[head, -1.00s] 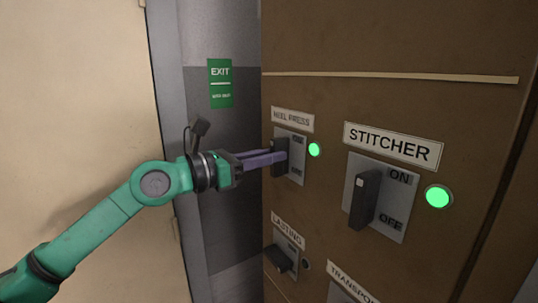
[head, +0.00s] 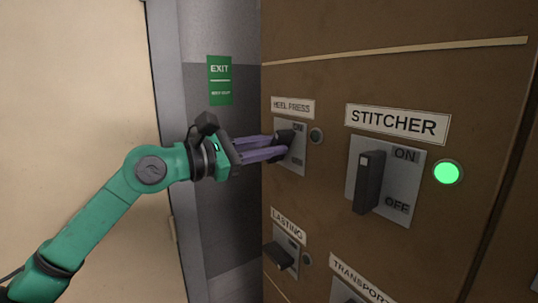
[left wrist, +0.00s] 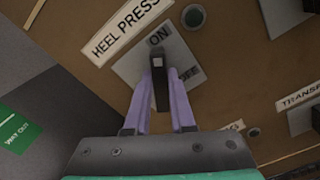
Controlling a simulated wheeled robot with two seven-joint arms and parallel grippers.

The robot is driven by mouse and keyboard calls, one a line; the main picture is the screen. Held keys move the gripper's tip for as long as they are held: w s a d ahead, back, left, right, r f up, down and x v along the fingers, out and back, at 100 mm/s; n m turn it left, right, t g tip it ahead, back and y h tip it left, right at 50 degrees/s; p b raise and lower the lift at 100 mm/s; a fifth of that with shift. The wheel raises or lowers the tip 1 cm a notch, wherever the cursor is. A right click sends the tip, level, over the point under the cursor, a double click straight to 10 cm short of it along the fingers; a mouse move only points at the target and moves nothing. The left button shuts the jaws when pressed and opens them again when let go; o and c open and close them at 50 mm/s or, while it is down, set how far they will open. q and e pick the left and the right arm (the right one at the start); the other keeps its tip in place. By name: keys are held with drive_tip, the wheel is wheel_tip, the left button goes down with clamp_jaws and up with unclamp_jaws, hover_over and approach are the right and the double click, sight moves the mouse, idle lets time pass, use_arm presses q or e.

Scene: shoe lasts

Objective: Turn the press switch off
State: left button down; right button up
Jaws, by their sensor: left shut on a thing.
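The HEEL PRESS switch has a grey plate (head: 296,164) with ON and OFF marks and a dark lever (head: 286,136). My left gripper (head: 277,147) is shut on this lever, with its purple fingers on either side. In the left wrist view the lever (left wrist: 158,68) stands between the two fingers, below the ON mark and left of the OFF mark. The fingers partly hide it, so its exact angle is hard to tell. The press lamp (head: 316,136) is dark; it also shows dark in the left wrist view (left wrist: 193,16). My right gripper is out of view.
The STITCHER switch (head: 370,182) stands to the right, with its lamp (head: 448,172) lit green. The LASTING switch (head: 283,256) is below, with a dark lamp. A TRANSPORT label (head: 361,279) shows at the bottom. A green EXIT sign (head: 220,80) hangs at left.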

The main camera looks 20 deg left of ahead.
use_arm(q)
drive_tip(key=m+b, duration=0.1)
drive_tip(key=m, duration=0.2)
drive_tip(key=m+b, duration=0.2)
drive_tip(key=m, duration=0.2)
drive_tip(key=m+b, duration=0.1)
drive_tip(key=m, duration=0.3)
drive_tip(key=shift+s+d+f+b, duration=0.15)
drive_tip(key=shift+d+f+b, duration=0.05)
drive_tip(key=shift+f+b, duration=0.2)
drive_tip(key=shift+m, duration=0.4)
drive_tip(key=c, duration=0.8)
unclamp_jaws()
drive_tip(key=shift+o, duration=0.2)
drive_tip(key=b+v, duration=0.6)
drive_tip(key=v, duration=0.8)
drive_tip(key=shift+s+b, duration=0.2)
drive_tip(key=shift+b, duration=0.15)
